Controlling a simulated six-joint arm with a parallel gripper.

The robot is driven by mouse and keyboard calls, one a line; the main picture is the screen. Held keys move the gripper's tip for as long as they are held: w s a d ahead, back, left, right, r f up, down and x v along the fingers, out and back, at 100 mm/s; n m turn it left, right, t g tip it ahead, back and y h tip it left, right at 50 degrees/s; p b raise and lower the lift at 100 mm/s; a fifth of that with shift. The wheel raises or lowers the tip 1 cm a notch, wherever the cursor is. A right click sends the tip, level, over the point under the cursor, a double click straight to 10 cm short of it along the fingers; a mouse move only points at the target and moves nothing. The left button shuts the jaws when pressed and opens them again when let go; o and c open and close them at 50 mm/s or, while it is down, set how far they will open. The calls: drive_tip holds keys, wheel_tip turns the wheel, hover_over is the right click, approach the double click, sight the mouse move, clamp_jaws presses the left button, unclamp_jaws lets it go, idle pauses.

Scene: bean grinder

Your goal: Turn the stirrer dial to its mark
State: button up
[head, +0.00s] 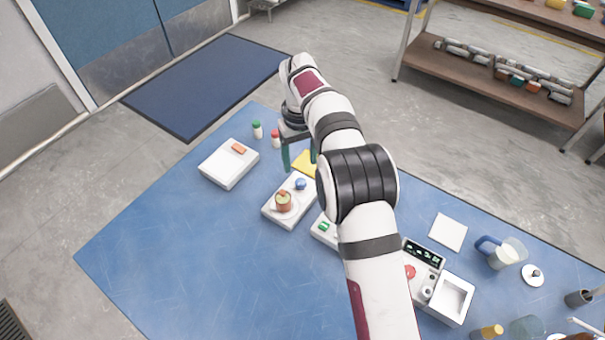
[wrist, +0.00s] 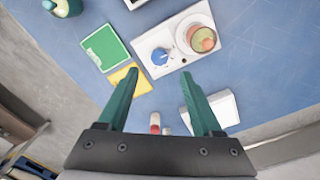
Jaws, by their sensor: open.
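The stirrer is a flat white unit (head: 270,211) left of my arm in the head view; it also shows in the wrist view (wrist: 144,42). Its blue dial (head: 300,184) sits at the far end, beside a round plate bearing an orange-brown vessel (head: 284,203). In the wrist view the dial (wrist: 160,57) lies beyond my fingertips, roughly between them in the picture, with the vessel (wrist: 203,40) to its right. My gripper (head: 300,167) is open and empty, with green fingers (wrist: 160,72), and appears above and apart from the dial. The dial's pointer and mark are too small to read.
A yellow pad (wrist: 124,82) and a green pad (wrist: 103,48) lie near the stirrer. A white box-like device (head: 228,167), a green-capped bottle (head: 257,130) and a red-capped bottle (head: 276,138) stand nearby. My arm partly hides another white device (head: 322,232). The front-left blue table is clear.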

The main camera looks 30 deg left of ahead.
sight(300, 182)
wheel_tip(300, 182, down, 8)
drive_tip(key=shift+r, duration=0.2)
clamp_jaws()
